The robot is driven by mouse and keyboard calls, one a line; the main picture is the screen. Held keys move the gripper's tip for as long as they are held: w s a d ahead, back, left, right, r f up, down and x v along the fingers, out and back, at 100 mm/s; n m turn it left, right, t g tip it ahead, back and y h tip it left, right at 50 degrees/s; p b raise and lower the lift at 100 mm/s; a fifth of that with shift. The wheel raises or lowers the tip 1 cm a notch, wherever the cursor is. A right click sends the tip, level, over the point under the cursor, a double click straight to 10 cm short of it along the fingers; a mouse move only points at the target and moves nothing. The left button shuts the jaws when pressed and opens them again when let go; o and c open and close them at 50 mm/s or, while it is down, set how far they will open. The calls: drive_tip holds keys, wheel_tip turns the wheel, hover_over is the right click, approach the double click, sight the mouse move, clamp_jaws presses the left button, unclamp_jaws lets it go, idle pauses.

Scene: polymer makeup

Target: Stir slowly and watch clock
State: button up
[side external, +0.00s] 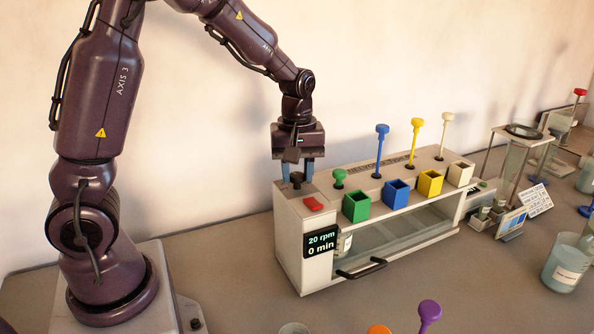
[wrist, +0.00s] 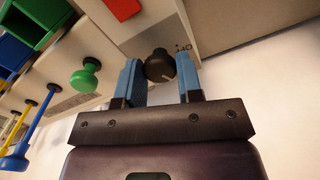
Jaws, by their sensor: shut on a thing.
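My gripper (side external: 298,168) points down over the left end of the white stirring machine (side external: 318,262). Its blue fingers are shut on a small dark round knob (wrist: 159,66) with a pale pointer line, on the machine's top, as the wrist view shows. In the side view the fingers partly hide the knob. The display (side external: 320,244) on the machine's front reads "20 rpm" and "0 min". A red switch (side external: 313,204) lies on top in front of the knob. It also shows in the wrist view (wrist: 122,8).
Green (side external: 356,206), blue (side external: 395,194), yellow (side external: 430,183) and white (side external: 460,174) square cups line the machine's front top edge, with coloured knobbed rods behind. A black handle (side external: 361,269) juts forward. A beaker (side external: 566,265) stands at right.

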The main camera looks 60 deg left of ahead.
sight(297, 175)
drive_tip(key=shift+r+n, duration=0.1)
drive_tip(key=shift+n, duration=0.3)
drive_tip(key=o, duration=0.9)
wheel_tip(297, 175, up, 13)
drive_tip(key=shift+f, duration=0.1)
idle(0.5)
